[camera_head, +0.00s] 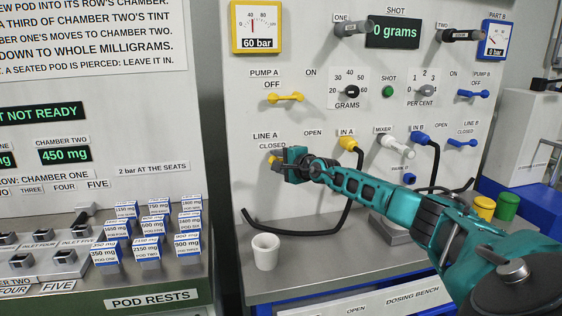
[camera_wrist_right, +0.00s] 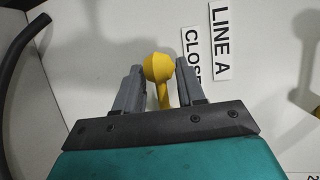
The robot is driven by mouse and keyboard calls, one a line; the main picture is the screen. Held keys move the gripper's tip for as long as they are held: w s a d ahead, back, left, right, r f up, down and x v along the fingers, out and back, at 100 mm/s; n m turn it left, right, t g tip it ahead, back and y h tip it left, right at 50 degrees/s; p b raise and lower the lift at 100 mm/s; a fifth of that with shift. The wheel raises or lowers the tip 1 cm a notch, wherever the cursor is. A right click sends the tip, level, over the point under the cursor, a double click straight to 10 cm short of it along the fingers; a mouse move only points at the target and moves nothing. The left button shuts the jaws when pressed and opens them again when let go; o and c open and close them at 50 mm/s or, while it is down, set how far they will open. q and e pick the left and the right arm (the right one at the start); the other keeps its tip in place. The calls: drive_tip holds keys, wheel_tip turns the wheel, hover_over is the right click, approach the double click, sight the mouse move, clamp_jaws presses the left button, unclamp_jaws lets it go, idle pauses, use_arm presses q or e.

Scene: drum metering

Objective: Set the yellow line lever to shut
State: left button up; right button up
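The yellow line lever (camera_head: 275,161) is on the upright panel, just under the LINE A and CLOSED labels. Most of it is hidden behind my right gripper (camera_head: 281,158) in the head view. In the right wrist view, the lever's rounded yellow end (camera_wrist_right: 159,67) sits between the two grey fingertips of my right gripper (camera_wrist_right: 160,73), with its stem running back toward the palm. The fingers stand apart on both sides of it, very close to it. I cannot tell whether they press on it. My left gripper is in neither view.
The yellow pump A lever (camera_head: 285,97) is above, at OFF. The yellow IN A plug (camera_head: 348,142) with a black hose is to the right. A white cup (camera_head: 265,251) stands on the bench below. Several pods (camera_head: 147,247) rest at left.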

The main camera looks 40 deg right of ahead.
drive_tip(key=shift+s+d+p, duration=0.15)
drive_tip(key=shift+s+p, duration=0.05)
drive_tip(key=shift+p, duration=0.15)
drive_tip(key=p+v, duration=0.3)
drive_tip(key=v, duration=0.9)
drive_tip(key=shift+s+a+p, duration=0.25)
drive_tip(key=shift+p, duration=0.1)
idle(0.8)
